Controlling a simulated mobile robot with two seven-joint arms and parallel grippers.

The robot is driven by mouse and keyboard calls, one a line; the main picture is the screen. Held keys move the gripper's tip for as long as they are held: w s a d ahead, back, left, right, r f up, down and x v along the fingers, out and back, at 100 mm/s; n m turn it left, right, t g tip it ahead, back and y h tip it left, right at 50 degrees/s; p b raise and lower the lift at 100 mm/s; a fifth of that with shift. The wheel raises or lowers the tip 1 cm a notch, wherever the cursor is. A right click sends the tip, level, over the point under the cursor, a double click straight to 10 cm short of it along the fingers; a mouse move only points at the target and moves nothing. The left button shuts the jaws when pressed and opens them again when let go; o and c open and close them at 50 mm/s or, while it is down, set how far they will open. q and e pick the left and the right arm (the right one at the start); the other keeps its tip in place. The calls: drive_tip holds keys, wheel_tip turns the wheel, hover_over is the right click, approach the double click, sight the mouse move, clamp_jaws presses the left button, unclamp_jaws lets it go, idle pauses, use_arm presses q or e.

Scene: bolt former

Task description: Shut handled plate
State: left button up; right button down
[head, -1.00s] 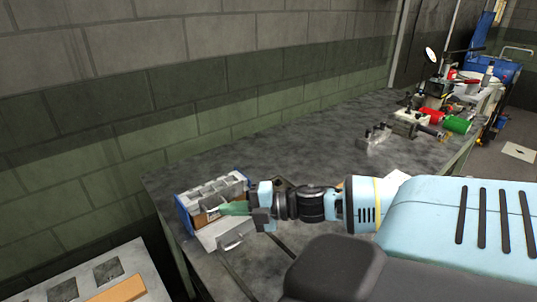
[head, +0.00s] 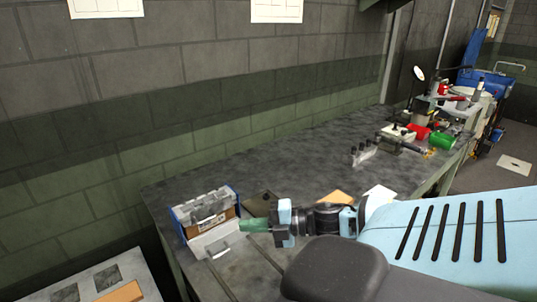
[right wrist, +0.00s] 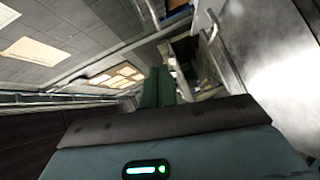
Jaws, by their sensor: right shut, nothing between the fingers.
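The handled plate (head: 207,240) is light grey and lies folded down in front of a small box-like unit (head: 205,206) with blue sides, whose front is open. Its handle (head: 222,250) is near the front edge. In the right wrist view a grey metal surface with a handle (right wrist: 213,26), seemingly the plate, is at the right. My right gripper (head: 243,226) has green fingers, shut and empty, just right of the unit and by the plate's right end; I cannot tell whether they touch it. The fingers (right wrist: 158,86) also show in the right wrist view. My left gripper is not in view.
A brick wall (head: 200,80) runs behind. A lower grey panel (head: 85,285) is at the lower left.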

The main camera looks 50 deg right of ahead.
drive_tip(key=p+v, duration=0.1)
drive_tip(key=v, duration=0.2)
drive_tip(key=shift+d, duration=0.1)
drive_tip(key=shift+s, duration=0.1)
idle(0.5)
